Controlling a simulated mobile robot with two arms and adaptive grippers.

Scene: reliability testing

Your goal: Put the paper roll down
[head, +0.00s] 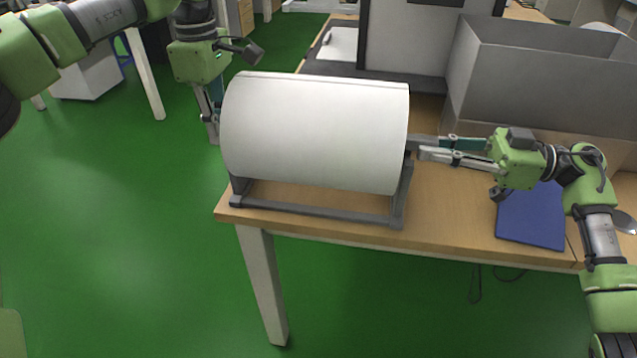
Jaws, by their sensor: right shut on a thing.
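The large white paper roll (315,132) lies sideways at the front left of the wooden table, at the grey stand (310,214). The stand's uprights show below both ends of the roll. Whether the roll rests fully in the stand cannot be told. My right gripper (424,149) is at the roll's right end, its fingers shut on the dark end of the roll's core. My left gripper (212,130) points down beside the roll's left end. Its fingertips are partly hidden by the roll, so its grip cannot be seen.
A blue flat item (532,216) lies on the table (450,207) under my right arm. A large grey box (540,80) stands at the back right, and a grey-white machine (405,40) stands behind the roll. Green floor is open at the left and front.

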